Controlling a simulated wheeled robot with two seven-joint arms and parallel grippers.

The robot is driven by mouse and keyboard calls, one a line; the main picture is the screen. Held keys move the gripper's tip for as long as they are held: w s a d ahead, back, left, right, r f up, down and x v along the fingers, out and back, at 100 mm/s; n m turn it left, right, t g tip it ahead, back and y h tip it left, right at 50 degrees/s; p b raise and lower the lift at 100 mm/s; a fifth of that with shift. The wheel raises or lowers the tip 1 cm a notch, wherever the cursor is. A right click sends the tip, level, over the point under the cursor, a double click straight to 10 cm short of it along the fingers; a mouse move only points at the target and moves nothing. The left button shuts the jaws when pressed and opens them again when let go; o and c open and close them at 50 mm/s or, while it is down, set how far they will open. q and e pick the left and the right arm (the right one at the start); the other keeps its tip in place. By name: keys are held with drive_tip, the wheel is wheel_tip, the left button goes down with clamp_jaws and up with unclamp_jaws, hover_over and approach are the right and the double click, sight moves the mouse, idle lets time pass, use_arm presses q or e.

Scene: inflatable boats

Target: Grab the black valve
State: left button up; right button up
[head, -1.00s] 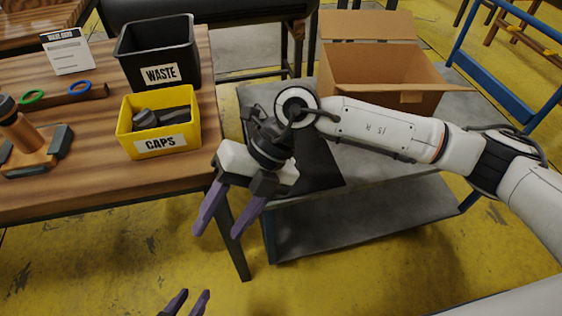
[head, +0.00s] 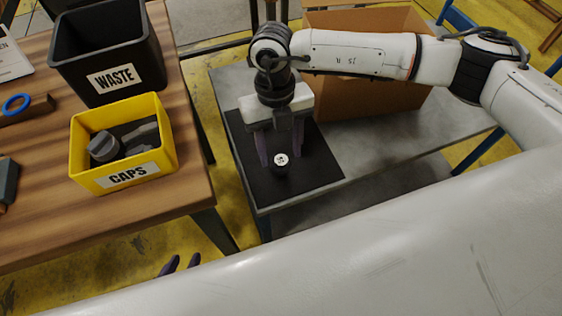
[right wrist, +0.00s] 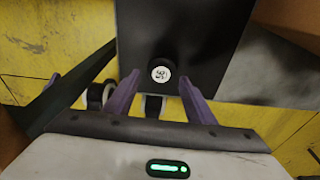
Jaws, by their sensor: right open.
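The black valve (head: 281,163), a small dark round piece with a pale marked top, is on the black mat (head: 322,175) on the grey table. My right gripper (head: 279,156) is open and points down over the mat, with its purple fingers around or just behind the valve. In the right wrist view the valve (right wrist: 162,72) shows near the line between the fingertips (right wrist: 160,77), and I see no finger touching it. Only the purple fingertips of my left gripper (head: 180,264) show at the lower edge, apart and empty, below the tables.
A cardboard box (head: 375,85) stands on the grey table (head: 400,145) behind my right arm. The wooden table (head: 190,185) at left holds a yellow CAPS bin (head: 95,178) with grey caps and a black WASTE bin (head: 80,55). A gap separates the tables.

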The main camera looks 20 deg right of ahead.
sight(281, 159)
wheel_tip(281, 159, down, 5)
drive_tip(key=shift+s+d+r, duration=0.1)
drive_tip(key=shift+r, duration=0.1)
drive_tip(key=c, duration=0.8)
